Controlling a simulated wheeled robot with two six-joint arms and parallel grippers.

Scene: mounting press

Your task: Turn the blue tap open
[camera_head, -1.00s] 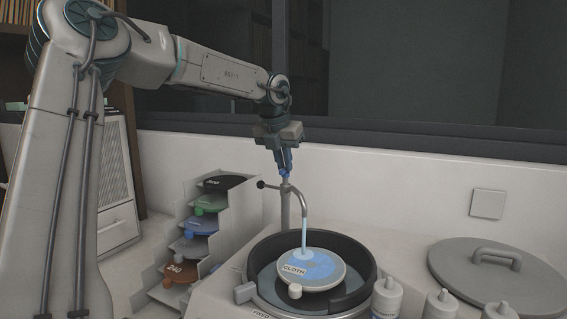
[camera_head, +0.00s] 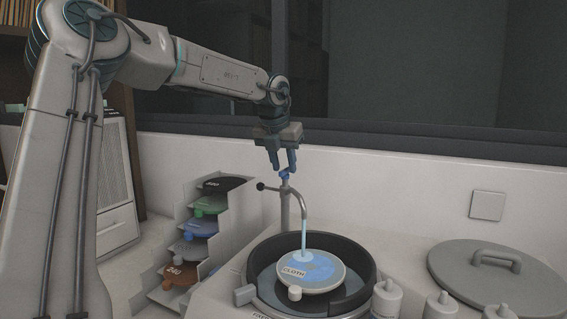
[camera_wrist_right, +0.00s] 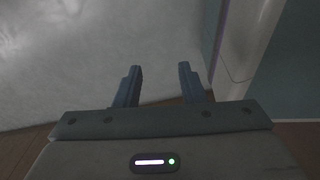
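Pale blue water (camera_head: 304,236) runs from the pipe's end onto the disc below. My left gripper (camera_head: 284,166) points down just above the blue tap, its two fingers apart and nothing seen between them. My right gripper (camera_wrist_right: 158,82) shows in the right wrist view, open and empty, before a pale surface; it is not in the head view.
A round basin (camera_head: 262,248) with a dark rim holds a disc labelled CLOTH (camera_head: 318,284). A stepped rack (camera_head: 235,205) of coloured discs stands left of it. A grey lid (camera_head: 480,272) lies at right, with several white bottles (camera_head: 387,300) in front.

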